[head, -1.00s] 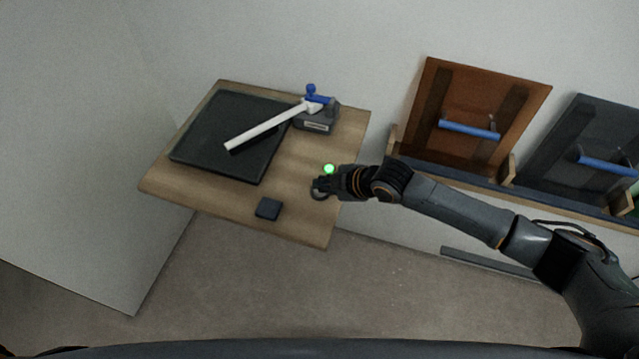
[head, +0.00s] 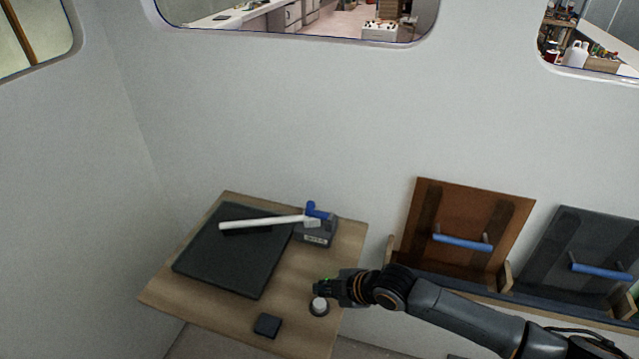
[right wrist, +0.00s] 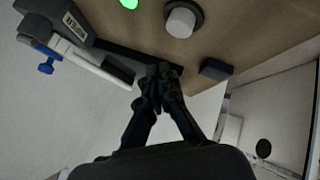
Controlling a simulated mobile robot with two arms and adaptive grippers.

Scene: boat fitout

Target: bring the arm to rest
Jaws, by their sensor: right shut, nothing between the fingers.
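My right gripper (head: 326,286) is shut and empty above the right part of a wooden table, just behind a round white knob (head: 319,305) in a dark ring. In the right wrist view its closed fingers (right wrist: 160,72) are apart from the knob (right wrist: 181,20). A green light (right wrist: 128,3) glows beside the knob; in the head view the gripper mostly hides it. The right arm (head: 455,310) reaches in from the lower right. My left gripper is not in view.
The wooden table (head: 160,292) carries a black panel (head: 225,262), a grey unit (head: 316,237) with a white lever (head: 262,222) and blue knob, and a small dark block (head: 267,325). Brown (head: 463,215) and dark (head: 590,245) boards with blue handles stand at right.

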